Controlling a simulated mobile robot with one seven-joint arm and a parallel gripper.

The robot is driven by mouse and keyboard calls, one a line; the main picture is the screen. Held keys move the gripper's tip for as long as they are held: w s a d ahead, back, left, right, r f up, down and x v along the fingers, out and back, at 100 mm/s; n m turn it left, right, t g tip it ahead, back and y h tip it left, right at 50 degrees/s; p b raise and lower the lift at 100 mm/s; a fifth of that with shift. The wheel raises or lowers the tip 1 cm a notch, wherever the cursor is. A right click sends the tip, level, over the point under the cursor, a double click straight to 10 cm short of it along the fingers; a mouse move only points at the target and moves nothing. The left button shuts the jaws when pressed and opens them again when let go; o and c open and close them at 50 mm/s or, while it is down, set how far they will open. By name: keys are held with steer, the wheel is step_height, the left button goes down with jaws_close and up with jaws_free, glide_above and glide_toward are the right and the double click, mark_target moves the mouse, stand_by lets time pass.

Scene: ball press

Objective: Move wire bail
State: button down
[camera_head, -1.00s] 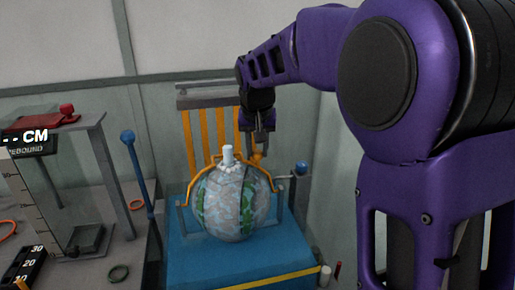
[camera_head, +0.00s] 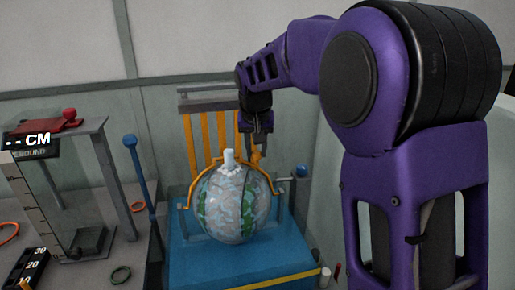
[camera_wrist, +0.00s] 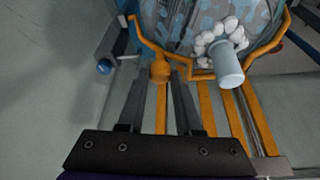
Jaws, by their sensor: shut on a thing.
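The wire bail (camera_head: 188,194) is an orange bent wire arching around the upper part of a patterned blue, white and green ball (camera_head: 228,208). It also shows in the wrist view (camera_wrist: 150,45), with an orange knob (camera_wrist: 160,70) on it. My gripper (camera_head: 257,148) is behind and to the right of the ball's top, pointing down. In the wrist view its two fingers (camera_wrist: 160,78) close around the knob. The fingertips are partly hidden in the head view. A pale cylinder (camera_head: 228,157) stands up from the ball's top, ringed by white beads.
The ball sits on a blue base (camera_head: 195,262) with several orange bars (camera_head: 205,140) behind it. A blue-knobbed lever (camera_head: 141,165) stands to the left. A grey table with a clear rebound stand (camera_head: 75,190) is at far left. A wall is behind.

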steer(key=w+p, duration=0.2)
steer(key=w, duration=0.1)
steer(key=w+a+p, duration=0.1)
steer(key=w, duration=0.1)
steer(key=shift+f, duration=0.3)
steer(key=w+a+f, duration=0.1)
steer(key=w+f, duration=0.3)
steer(key=shift+w+p, duration=0.3)
steer(key=shift+p, duration=0.15)
steer(key=c, duration=1.6)
jaws_free()
steer(key=shift+w+a+f, duration=0.1)
steer(key=shift+w+f, duration=0.05)
steer(key=shift+w, duration=0.15)
steer(key=c, duration=1.3)
jaws_free()
steer(key=shift+a, duration=0.15)
steer(key=shift+o, duration=1.1)
steer(key=shift+s, duration=0.2)
steer(key=shift+o, duration=1.1)
steer(key=shift+f, duration=0.15)
steer(key=shift+d, duration=0.25)
